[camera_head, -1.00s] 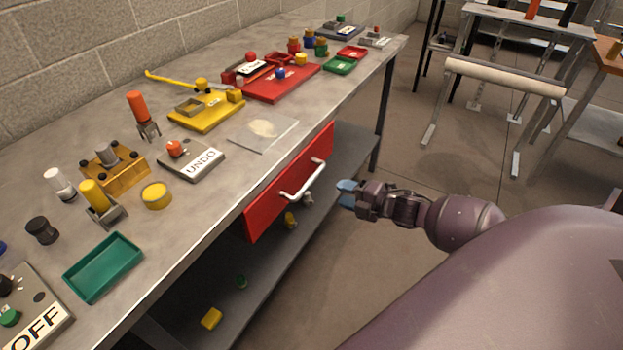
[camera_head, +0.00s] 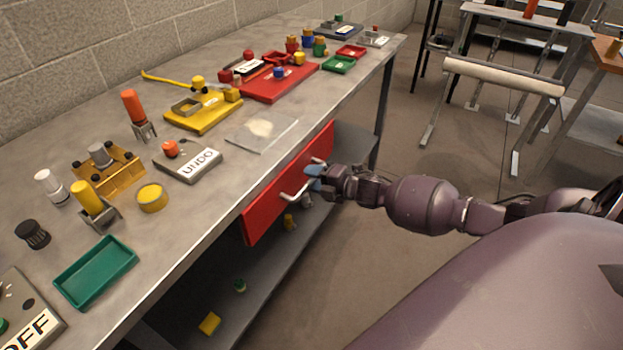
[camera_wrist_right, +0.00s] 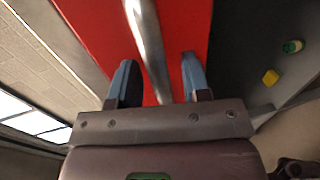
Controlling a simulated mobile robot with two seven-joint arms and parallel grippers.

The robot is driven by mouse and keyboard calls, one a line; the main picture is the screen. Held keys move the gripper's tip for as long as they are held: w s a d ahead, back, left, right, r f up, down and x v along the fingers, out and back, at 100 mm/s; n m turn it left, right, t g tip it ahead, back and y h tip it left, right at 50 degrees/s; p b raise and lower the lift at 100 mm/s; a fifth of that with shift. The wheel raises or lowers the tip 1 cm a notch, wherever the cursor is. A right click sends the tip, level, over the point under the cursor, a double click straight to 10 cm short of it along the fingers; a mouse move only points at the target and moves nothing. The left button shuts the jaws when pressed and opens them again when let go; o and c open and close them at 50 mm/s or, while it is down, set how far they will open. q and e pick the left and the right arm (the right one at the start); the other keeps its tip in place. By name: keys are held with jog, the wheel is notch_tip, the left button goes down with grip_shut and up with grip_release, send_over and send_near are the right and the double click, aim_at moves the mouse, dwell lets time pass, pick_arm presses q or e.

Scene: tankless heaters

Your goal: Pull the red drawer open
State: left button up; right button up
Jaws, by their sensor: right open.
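The red drawer (camera_head: 262,208) is set under the edge of the metal workbench, and its front looks flush with the bench edge. Its silver bar handle (camera_head: 297,190) stands out from the front. My right gripper (camera_head: 313,178) is at the handle's right part in the head view. In the right wrist view the open fingers (camera_wrist_right: 158,82) point at the red front (camera_wrist_right: 183,30), with the handle bar (camera_wrist_right: 148,50) running between them. The fingers stand apart on either side of the bar. My left gripper is not in view.
The bench top (camera_head: 215,225) above holds an UNDO box (camera_head: 188,163), a green tray (camera_head: 96,271) and several other items. A lower shelf (camera_head: 255,275) under the drawer carries small objects, including a yellow block (camera_head: 209,323).

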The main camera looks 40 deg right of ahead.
jog(key=shift+w+a, duration=0.1)
jog(key=shift+w, duration=0.15)
jog(key=shift+c, duration=0.3)
grip_shut()
